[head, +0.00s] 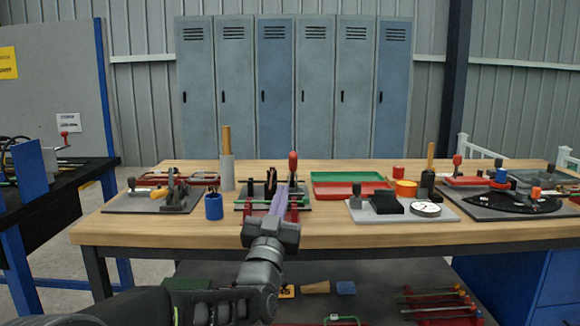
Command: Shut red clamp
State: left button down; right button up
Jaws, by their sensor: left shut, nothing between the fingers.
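The red clamp (293,161) stands on a dark base plate in the middle of the workbench. Its red handle points up, and its lower part is partly hidden behind my left gripper (281,190). My left gripper reaches up from the bottom of the view, with its fingers together and nothing between them. Its tips overlap the clamp's left side in the picture. I cannot tell whether they touch it. My right gripper is not in view.
A blue cup (213,206) stands left of the clamp, and a fixture board (125,203) lies farther left. Green and red trays (345,190) lie to the right, with a light board (400,213) carrying a dial. The bench's front edge (180,238) is clear.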

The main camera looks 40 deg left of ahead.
aim_at(292, 156)
pick_arm(q)
jog(key=x, duration=1)
jog(key=shift+r+p, duration=0.35)
jog(key=shift+p, duration=0.3)
jog(key=r+g+p, duration=0.1)
jog(key=p, duration=0.2)
jog(key=w+a+r+g+h+p, duration=0.1)
jog(key=p, duration=0.3)
jog(key=w+r+n+g+p, duration=0.1)
jog(key=r+g+p, duration=0.1)
jog(key=p, duration=0.2)
jog(key=shift+w+a+r, duration=0.1)
jog(key=shift+w+a, duration=0.1)
jog(key=shift+a, duration=0.2)
jog(key=w+a+g+h+p, duration=0.1)
jog(key=p, duration=0.5)
jog(key=w+a+r+g+h+p, duration=0.1)
jog(key=g+p, duration=0.1)
jog(key=p, duration=0.5)
jog(key=shift+w+n, duration=0.35)
jog(key=shift+n, duration=0.05)
jog(key=shift+w+a+f+p, duration=0.1)
jog(key=shift+a+f+p, duration=0.05)
jog(key=shift+p, duration=0.6)
